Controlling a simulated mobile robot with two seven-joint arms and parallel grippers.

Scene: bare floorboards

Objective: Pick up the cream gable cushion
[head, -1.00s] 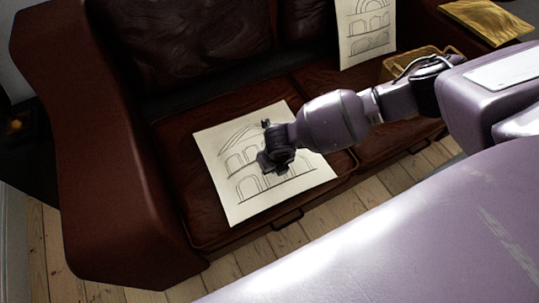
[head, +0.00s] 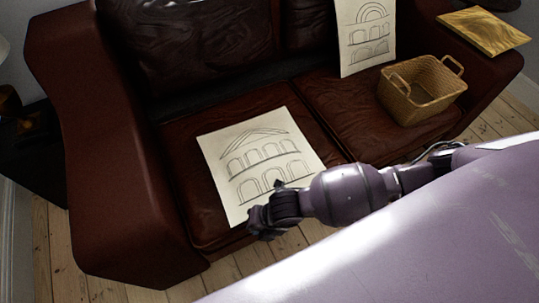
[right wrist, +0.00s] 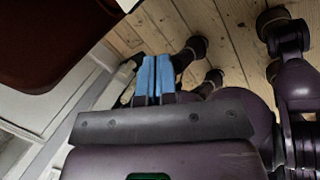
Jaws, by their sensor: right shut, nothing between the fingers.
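The cream gable cushion (head: 258,155) lies flat on the left seat of the dark red leather sofa in the head view. It is cream with a black line drawing of a gable over two rows of arches. My right gripper (head: 258,223) is by its front edge, in front of its lower part and hiding a little of that edge. In the right wrist view the right gripper's blue fingertips (right wrist: 154,80) are together with nothing between them. I cannot tell whether the gripper touches the cushion. My left gripper is not in view.
A second cream cushion with arches (head: 366,37) leans against the sofa's back. A wicker basket (head: 422,92) stands on the right seat, and a golden flat item (head: 484,26) lies on the right armrest. The sofa's left armrest (head: 100,150) rises beside the gable cushion.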

